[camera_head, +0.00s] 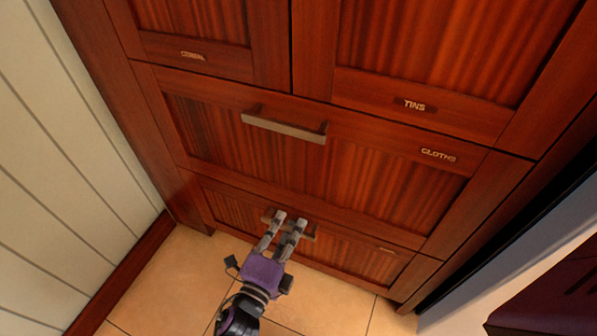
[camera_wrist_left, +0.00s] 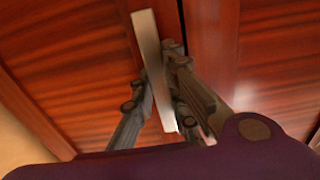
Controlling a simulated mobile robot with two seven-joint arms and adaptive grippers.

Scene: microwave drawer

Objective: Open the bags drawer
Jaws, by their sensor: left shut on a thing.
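The bottom drawer (camera_head: 355,261) is a low red-brown wooden front near the floor, and it looks flush with the cabinet. In the left wrist view the pale handle (camera_wrist_left: 150,50) passes between the fingers of the left gripper (camera_wrist_left: 158,90). The fingers hide part of the handle. My right gripper is not in view.
Above is a wider drawer labelled CLOTHS (camera_head: 438,155) with its own bar handle (camera_head: 284,127). Higher up is a front labelled TINS (camera_head: 414,105). A white panelled wall (camera_head: 65,160) stands at the left. Tiled floor (camera_head: 160,275) lies clear in front.

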